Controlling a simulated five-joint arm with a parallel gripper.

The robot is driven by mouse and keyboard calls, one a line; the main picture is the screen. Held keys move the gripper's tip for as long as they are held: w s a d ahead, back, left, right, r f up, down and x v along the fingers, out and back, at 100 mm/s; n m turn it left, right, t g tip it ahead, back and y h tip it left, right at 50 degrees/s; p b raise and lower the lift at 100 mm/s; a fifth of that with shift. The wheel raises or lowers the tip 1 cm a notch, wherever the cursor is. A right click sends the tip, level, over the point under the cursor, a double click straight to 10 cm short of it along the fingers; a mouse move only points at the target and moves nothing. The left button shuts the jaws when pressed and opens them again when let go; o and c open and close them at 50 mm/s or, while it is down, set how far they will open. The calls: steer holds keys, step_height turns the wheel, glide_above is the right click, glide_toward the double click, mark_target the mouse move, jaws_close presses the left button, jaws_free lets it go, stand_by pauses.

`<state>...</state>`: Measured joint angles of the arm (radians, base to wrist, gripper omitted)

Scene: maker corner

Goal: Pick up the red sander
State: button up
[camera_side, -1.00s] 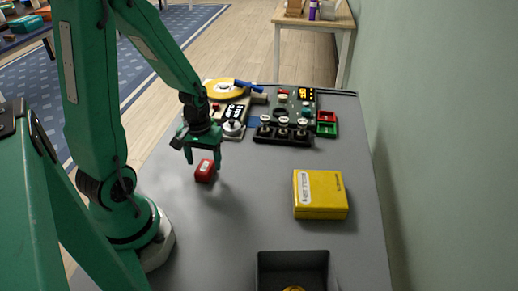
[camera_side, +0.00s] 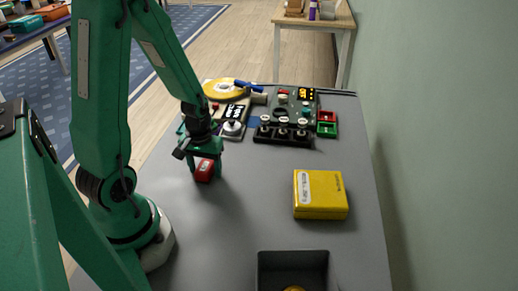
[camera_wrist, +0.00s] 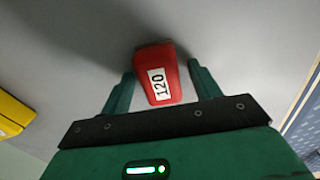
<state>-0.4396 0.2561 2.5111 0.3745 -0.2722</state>
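The red sander (camera_side: 204,171) is a small red block on the grey table, at the foot of my arm's reach in the side view. In the wrist view the red sander (camera_wrist: 160,73) shows a white label reading 120. My gripper (camera_side: 206,166) is low over it, with its green fingers on either side. In the wrist view my gripper (camera_wrist: 162,85) is open, one finger to the left and one to the right of the sander. A gap shows on the right; on the left the finger is very close, and I cannot tell if it touches.
A yellow box (camera_side: 320,195) lies right of the sander, and a dark open bin (camera_side: 292,258) stands at the front. A black rack with several knobs (camera_side: 282,134), a control panel and a yellow disc (camera_side: 224,88) fill the back. The table between is clear.

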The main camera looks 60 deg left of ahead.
mark_target(205, 166)
steer(key=c, duration=0.9)
steer(key=shift+r, duration=0.15)
steer(key=shift+r, duration=1.75)
steer(key=s+d+r, duration=0.1)
steer(key=d+r, duration=0.6)
steer(key=d, duration=0.4)
steer(key=shift+d, duration=0.3)
steer(key=shift+r, duration=0.1)
